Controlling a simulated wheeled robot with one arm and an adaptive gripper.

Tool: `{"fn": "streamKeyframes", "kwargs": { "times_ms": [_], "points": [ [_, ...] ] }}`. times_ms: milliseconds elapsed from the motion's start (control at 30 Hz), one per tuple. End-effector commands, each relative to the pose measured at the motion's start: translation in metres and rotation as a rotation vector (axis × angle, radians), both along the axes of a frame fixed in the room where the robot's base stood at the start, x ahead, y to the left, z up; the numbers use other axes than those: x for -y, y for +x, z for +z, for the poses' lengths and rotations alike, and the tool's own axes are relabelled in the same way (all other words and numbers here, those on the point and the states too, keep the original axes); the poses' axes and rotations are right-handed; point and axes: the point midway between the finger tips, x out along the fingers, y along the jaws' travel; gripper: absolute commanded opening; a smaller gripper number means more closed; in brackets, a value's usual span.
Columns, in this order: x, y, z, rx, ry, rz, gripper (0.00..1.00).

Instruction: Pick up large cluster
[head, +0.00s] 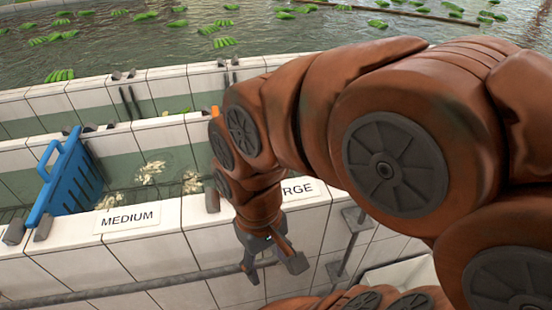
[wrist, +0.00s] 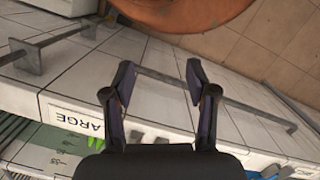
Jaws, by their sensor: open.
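Green clusters float in the water at the back of the head view; one (head: 60,75) lies near the far tiled wall. I cannot tell which cluster is the large one. My gripper (head: 273,266) hangs in front of the tiled wall by the LARGE label (head: 298,189), pointing down, far from the floating clusters. In the wrist view its two fingers (wrist: 157,72) are apart with nothing between them; tiled wall and a metal rail show beyond. My arm hides part of the tanks and label.
Pale pieces (head: 151,170) float in the tank behind that label. A metal rail (head: 130,289) runs along the front wall. Tiled ledges divide the tanks.

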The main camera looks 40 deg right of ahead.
Motion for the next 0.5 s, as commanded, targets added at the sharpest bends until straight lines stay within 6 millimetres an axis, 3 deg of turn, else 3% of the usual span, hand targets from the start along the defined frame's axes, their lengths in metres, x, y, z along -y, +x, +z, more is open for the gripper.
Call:
{"fn": "streamKeyframes", "kwargs": {
  "times_ms": [233,500],
  "points": [
    [-0.002,0.065,-0.003,0.026,0.047,-0.205,0.6],
    [0.024,0.157,-0.012,0.04,0.126,-0.595,0.6]
  ]
}}
